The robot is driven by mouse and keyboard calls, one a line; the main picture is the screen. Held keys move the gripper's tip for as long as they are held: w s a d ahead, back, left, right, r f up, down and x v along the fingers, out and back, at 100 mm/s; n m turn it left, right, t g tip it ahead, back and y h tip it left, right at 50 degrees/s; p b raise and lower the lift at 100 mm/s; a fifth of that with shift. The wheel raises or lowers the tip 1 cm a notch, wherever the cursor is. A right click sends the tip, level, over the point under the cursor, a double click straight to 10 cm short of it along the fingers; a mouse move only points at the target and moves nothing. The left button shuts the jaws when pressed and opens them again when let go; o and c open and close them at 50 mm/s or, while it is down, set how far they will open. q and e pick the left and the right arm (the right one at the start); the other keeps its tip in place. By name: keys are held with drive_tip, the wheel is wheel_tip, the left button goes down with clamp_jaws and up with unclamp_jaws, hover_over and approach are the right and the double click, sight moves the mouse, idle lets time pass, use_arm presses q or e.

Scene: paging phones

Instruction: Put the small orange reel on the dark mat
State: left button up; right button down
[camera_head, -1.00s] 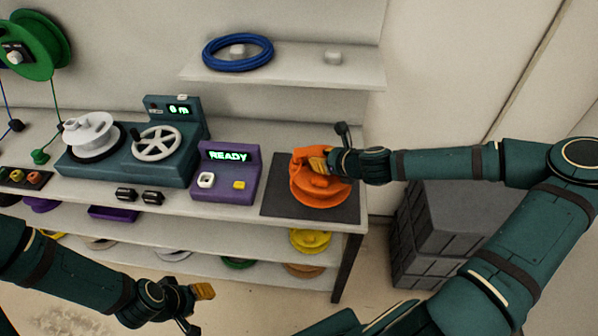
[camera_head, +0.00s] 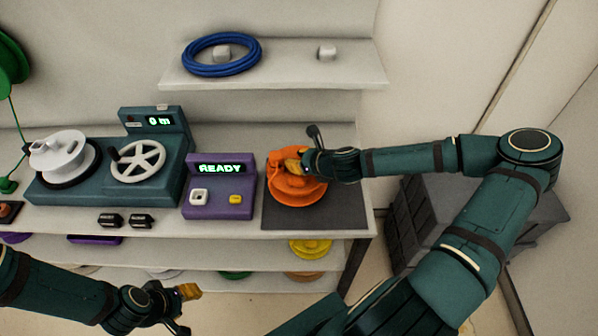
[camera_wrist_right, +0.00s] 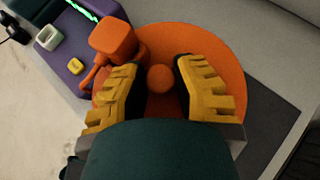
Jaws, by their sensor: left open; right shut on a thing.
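The small orange reel (camera_head: 298,190) is over the back left part of the dark mat (camera_head: 340,212), on the bench's right end. I cannot tell whether its underside touches the mat. My right gripper (camera_head: 296,166) is shut on the reel's top. In the right wrist view, its yellow fingers (camera_wrist_right: 160,85) stand on both sides of the reel's round middle knob, with the orange disc (camera_wrist_right: 215,50) below and the mat (camera_wrist_right: 262,125) showing at right. My left gripper (camera_head: 184,303) is open and empty, low in front of the shelves.
A purple box (camera_head: 220,187) reading READY stands close left of the mat. A teal winder (camera_head: 120,165) is farther left. A shelf (camera_head: 300,75) with a blue coil (camera_head: 222,54) hangs above. Dark grey crates (camera_head: 420,225) stand right of the bench.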

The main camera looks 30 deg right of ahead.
drive_tip(key=shift+w+f+b, duration=0.1)
drive_tip(key=shift+f+b, duration=0.25)
drive_tip(key=shift+f, duration=1.6)
drive_tip(key=shift+f, duration=0.1)
drive_tip(key=c, duration=0.9)
unclamp_jaws()
drive_tip(key=shift+o, duration=0.2)
drive_tip(key=shift+r, duration=0.2)
drive_tip(key=p+v, duration=0.2)
drive_tip(key=v, duration=1)
